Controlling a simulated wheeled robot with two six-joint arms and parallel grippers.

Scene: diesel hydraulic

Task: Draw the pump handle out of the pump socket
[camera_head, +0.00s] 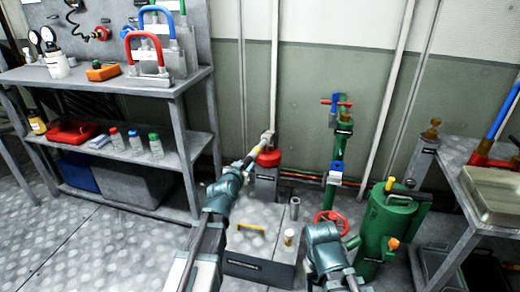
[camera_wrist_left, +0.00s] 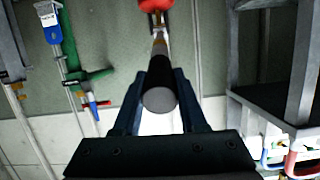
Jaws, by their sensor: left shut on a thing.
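The pump handle (camera_wrist_left: 159,72) shows in the left wrist view as a rod with a black grip, its round end towards the camera. A narrower metal part lies beyond the grip, by a red part at the top edge. My left gripper (camera_head: 262,147) is shut on the black grip, one finger on each side. In the head view it is just above the red-topped pump (camera_head: 267,158) near the wall. My arm and gripper partly cover the handle there. The pump socket is not clear, so I cannot tell whether the handle sits in it. My right gripper's fingers are not visible.
A grey workbench (camera_head: 95,84) with tools and bottles stands at the left. Green pipework with a red handwheel (camera_head: 331,223) and a green tank (camera_head: 388,228) stand at the right. A grey box (camera_head: 262,240) is in front of the pump. Another table (camera_head: 463,160) is far right.

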